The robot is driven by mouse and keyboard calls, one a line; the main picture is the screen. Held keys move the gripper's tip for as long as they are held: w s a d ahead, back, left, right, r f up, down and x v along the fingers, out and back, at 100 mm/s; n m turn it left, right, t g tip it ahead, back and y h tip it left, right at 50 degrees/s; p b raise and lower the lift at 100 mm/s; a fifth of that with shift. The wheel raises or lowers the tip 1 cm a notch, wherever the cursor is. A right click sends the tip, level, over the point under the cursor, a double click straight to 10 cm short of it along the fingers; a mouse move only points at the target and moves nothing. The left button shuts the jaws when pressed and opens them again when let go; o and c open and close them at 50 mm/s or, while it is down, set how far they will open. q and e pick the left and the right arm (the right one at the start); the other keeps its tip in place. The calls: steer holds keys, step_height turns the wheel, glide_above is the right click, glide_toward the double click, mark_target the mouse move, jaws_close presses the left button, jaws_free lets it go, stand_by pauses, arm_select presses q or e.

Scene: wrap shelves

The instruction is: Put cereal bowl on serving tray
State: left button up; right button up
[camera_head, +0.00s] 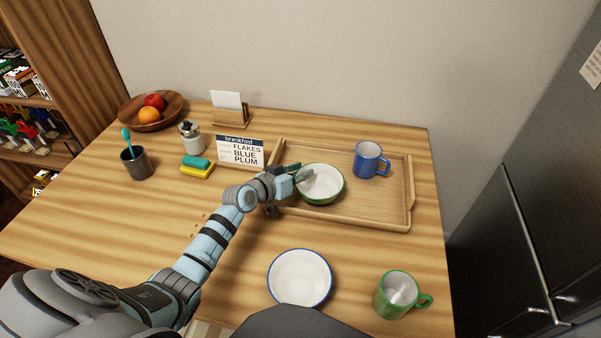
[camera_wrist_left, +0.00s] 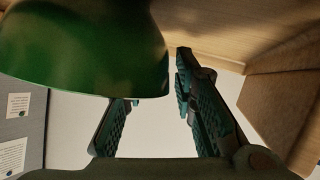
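A white bowl with a green outside (camera_head: 323,186) is over the left part of the wooden serving tray (camera_head: 375,213) and looks level on it. A second white bowl with a blue rim (camera_head: 300,277) stands on the table in front of the tray. My left gripper (camera_head: 298,175) is at the green bowl's left rim, one finger inside and one outside. In the left wrist view the fingers (camera_wrist_left: 155,110) are apart with a clear gap, and the green bowl (camera_wrist_left: 85,50) covers part of one finger. My right gripper is out of view.
A blue mug (camera_head: 370,161) stands on the tray's back right. A green mug (camera_head: 397,294) stands at the front right. A card (camera_head: 241,151) reading breakfast, flakes, blue, plum stands left of the tray. Sponges (camera_head: 197,168), a dark cup (camera_head: 136,163) and a fruit bowl (camera_head: 150,112) are farther left.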

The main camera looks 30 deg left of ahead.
arm_select(q)
steer(key=shift+r, duration=0.15)
steer(key=shift+s+r+p, duration=0.2)
steer(key=shift+r+p, duration=0.05)
steer(key=shift+p, duration=0.05)
steer(key=p+v, duration=0.7)
steer(key=v, duration=0.4)
steer(key=shift+s+a+r, duration=0.1)
steer(key=shift+s, duration=0.15)
